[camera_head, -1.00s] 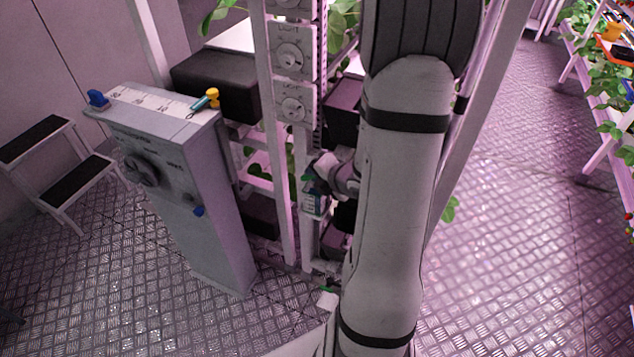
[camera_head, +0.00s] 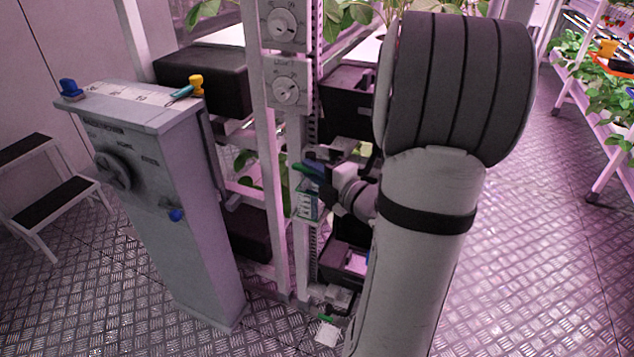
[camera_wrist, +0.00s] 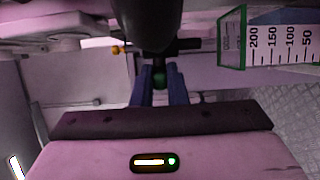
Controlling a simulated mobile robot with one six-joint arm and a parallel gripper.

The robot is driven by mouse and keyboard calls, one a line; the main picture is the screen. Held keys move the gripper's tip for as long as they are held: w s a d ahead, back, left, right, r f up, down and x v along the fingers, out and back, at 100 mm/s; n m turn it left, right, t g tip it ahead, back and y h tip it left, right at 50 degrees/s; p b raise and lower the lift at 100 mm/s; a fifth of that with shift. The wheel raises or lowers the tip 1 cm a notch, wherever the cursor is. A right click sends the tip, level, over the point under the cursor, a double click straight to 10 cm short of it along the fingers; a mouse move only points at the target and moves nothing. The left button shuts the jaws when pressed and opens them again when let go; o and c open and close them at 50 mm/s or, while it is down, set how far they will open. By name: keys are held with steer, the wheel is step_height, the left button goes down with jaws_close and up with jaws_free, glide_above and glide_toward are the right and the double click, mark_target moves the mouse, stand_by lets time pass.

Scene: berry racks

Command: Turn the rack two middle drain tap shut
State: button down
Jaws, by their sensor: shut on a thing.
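The middle drain tap's green handle (camera_head: 306,172) shows on the rack post in the head view, just above a small green-edged measuring cup (camera_head: 307,206). My gripper (camera_head: 316,167) is at this handle, partly hidden by my wrist. The gripper is shut on the handle. The tap's exact angle is hard to tell.
A grey control cabinet (camera_head: 190,215) with knobs stands left of the rack. Light dials (camera_head: 287,90) sit above the tap. A lower green tap (camera_head: 326,319) with a white tag is near the floor. A step stool (camera_head: 45,195) stands far left. Floor at right is clear.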

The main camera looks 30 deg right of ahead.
steer(key=shift+t+b, duration=0.3)
steer(key=shift+b, duration=0.1)
steer(key=c, duration=1.4)
jaws_free()
steer(key=shift+c, duration=0.2)
steer(key=b+v, duration=0.6)
steer(key=v, duration=0.1)
steer(key=shift+s+d, duration=0.2)
steer(key=shift+s, duration=0.15)
steer(key=shift+f, duration=0.1)
